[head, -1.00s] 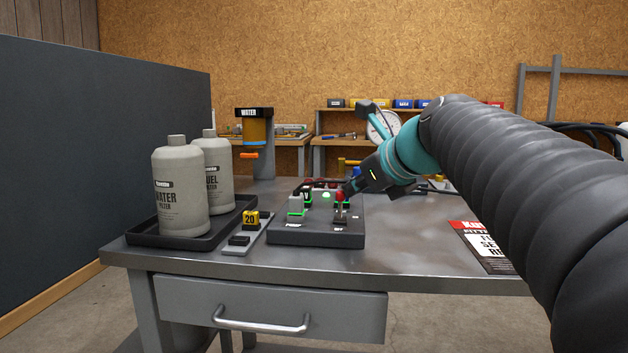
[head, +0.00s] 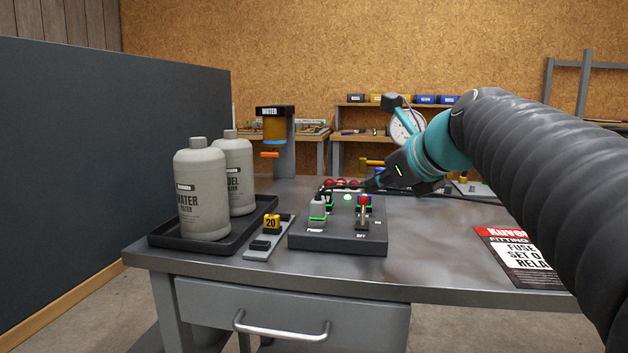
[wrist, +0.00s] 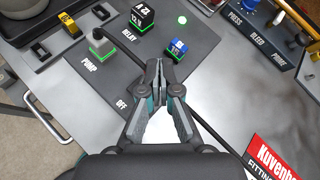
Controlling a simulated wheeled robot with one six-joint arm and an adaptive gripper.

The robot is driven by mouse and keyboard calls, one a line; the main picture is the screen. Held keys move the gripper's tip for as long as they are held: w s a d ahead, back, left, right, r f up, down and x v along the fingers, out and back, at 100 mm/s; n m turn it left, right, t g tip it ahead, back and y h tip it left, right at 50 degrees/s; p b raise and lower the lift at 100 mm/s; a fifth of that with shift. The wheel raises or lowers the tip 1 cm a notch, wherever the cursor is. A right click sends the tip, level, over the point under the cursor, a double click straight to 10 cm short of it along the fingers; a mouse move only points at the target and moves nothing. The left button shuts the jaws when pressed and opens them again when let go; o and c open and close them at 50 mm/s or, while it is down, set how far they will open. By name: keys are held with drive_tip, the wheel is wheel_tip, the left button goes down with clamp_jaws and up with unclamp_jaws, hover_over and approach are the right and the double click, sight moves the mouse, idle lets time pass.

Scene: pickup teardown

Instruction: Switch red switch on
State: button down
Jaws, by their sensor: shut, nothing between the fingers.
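The red switch (head: 362,206) is a small red-tipped lever on the front right of a dark control box (head: 340,245), just behind its OFF label. The lever is too small for me to tell its tilt clearly. My gripper (head: 371,185) is shut and empty, just above and behind the switch in the head view. In the wrist view my gripper (wrist: 158,64) is over the box's edge near the blue fuse (wrist: 178,48). The switch does not show there and seems hidden by the gripper. I cannot tell whether the fingers touch it.
A grey pump plug (wrist: 99,42), a black relay (wrist: 143,15) and a lit green lamp (wrist: 195,22) are on the box. Two bottles stand in a black tray (head: 160,241) to the left. A red-and-white sheet (head: 520,255) lies on the clear right side.

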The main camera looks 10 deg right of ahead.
drive_tip(key=shift+s+d+r, duration=0.2)
drive_tip(key=shift+s+d, duration=0.05)
drive_tip(key=shift+s, duration=0.15)
drive_tip(key=s+d+r, duration=0.5)
drive_tip(key=r, duration=0.4)
drive_tip(key=shift+d+r, duration=0.25)
drive_tip(key=shift+d, duration=0.15)
